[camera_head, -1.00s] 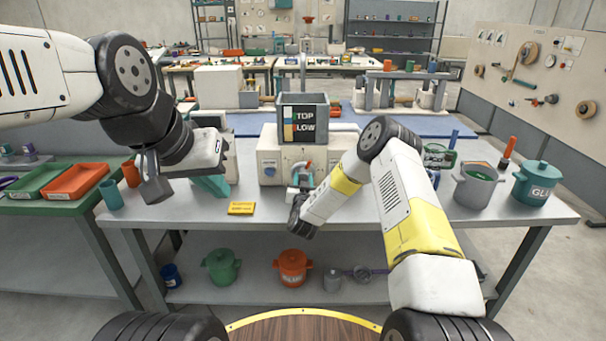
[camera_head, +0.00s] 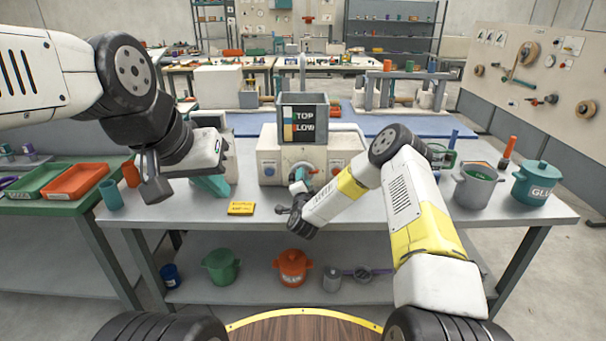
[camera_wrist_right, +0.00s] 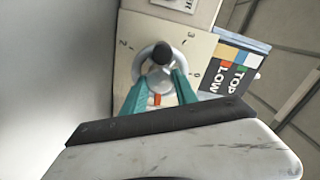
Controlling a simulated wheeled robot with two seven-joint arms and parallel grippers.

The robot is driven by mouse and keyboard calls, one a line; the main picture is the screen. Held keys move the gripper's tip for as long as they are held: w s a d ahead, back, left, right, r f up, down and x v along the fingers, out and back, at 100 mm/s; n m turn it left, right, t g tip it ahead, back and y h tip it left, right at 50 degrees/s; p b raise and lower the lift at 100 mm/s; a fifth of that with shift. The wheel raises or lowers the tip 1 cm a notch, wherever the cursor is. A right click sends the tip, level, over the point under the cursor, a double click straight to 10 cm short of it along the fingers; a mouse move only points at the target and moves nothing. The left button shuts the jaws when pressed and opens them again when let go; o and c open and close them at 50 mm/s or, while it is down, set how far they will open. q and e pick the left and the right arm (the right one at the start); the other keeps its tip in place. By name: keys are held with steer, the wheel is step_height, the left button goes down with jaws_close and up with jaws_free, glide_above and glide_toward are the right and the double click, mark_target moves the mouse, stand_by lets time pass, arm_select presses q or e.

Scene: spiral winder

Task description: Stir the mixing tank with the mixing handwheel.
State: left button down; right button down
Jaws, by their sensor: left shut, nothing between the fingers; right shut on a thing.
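The mixing tank (camera_head: 319,103), a grey open-topped box with a TOP/LOW panel, sits on a white machine base (camera_head: 268,155) on the bench. In the right wrist view, a round grey handwheel (camera_wrist_right: 144,66) with a dark knob (camera_wrist_right: 163,54) stands before a pale plate with numerals around it. My right gripper (camera_wrist_right: 161,80) has its teal fingers on the handwheel, shut on it; their exact contact is partly hidden. A red mark shows between the fingers. My left gripper (camera_head: 212,185) is shut and empty over the bench, left of the machine.
A yellow block (camera_head: 241,208) lies in front of my left gripper. A teal cup (camera_head: 111,195) stands at the bench's left end. A grey pot (camera_head: 477,187) and a teal GLUE pot (camera_head: 537,183) stand at the right.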

steer(key=m, duration=0.6)
steer(key=shift+f, duration=0.1)
stand_by(0.5)
steer(key=c, duration=1)
jaws_free()
steer(key=shift+o, duration=0.2)
steer(key=shift+s, duration=3.9)
